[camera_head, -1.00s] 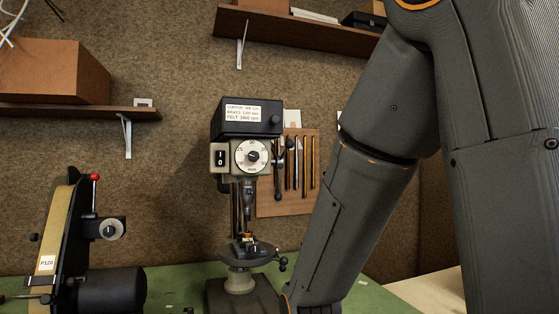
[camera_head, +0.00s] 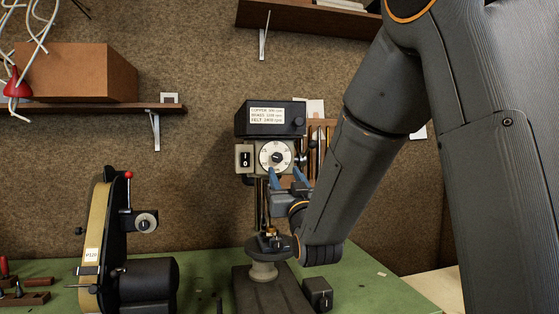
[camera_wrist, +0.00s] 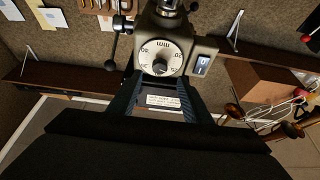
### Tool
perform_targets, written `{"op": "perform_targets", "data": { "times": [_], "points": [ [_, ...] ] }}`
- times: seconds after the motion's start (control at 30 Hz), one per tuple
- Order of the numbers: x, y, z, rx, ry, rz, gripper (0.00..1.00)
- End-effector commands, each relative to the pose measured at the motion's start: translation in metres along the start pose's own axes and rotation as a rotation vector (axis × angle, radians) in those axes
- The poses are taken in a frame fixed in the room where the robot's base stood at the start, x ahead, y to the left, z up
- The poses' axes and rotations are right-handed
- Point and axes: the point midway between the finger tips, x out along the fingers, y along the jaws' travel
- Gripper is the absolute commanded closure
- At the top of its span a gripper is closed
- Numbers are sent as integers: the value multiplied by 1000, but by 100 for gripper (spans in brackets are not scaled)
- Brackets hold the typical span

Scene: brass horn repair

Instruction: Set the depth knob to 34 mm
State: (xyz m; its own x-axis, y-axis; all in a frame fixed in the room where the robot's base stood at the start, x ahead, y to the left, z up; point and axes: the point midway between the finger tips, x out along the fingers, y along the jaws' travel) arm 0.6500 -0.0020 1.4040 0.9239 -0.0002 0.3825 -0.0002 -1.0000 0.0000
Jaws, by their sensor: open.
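The depth knob is a small dark knob (camera_head: 277,157) at the centre of a white round dial marked in mm on the front of the drill press (camera_head: 268,118). In the wrist view the knob (camera_wrist: 160,65) and its dial appear upside down, just beyond my fingertips. My gripper (camera_head: 287,174) is open and empty, its two blue fingers just below and in front of the dial. In the wrist view the fingers (camera_wrist: 162,85) stand apart on either side below the knob, not visibly touching it. The exact dial setting is too small to read.
A rocker switch (camera_head: 244,158) sits left of the dial. A lever handle (camera_wrist: 112,45) stands beside the dial. A belt sander (camera_head: 125,250) is at the left of the green bench (camera_head: 205,265). A small dark box (camera_head: 318,294) lies by the press base.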

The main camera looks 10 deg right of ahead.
Motion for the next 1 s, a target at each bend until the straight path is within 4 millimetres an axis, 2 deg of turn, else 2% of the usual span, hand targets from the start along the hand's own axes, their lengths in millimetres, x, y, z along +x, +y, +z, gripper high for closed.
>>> {"op": "perform_targets", "data": {
  "times": [0.3,0.5,0.87,0.9,1.0],
  "points": [
    [45,0,-2,0,1,0,55],
    [67,0,-2,0,1,0,55],
    [74,0,0,0,0,0,55],
    [74,0,0,0,0,0,57],
    [74,0,0,0,0,0,74]
  ]
}}
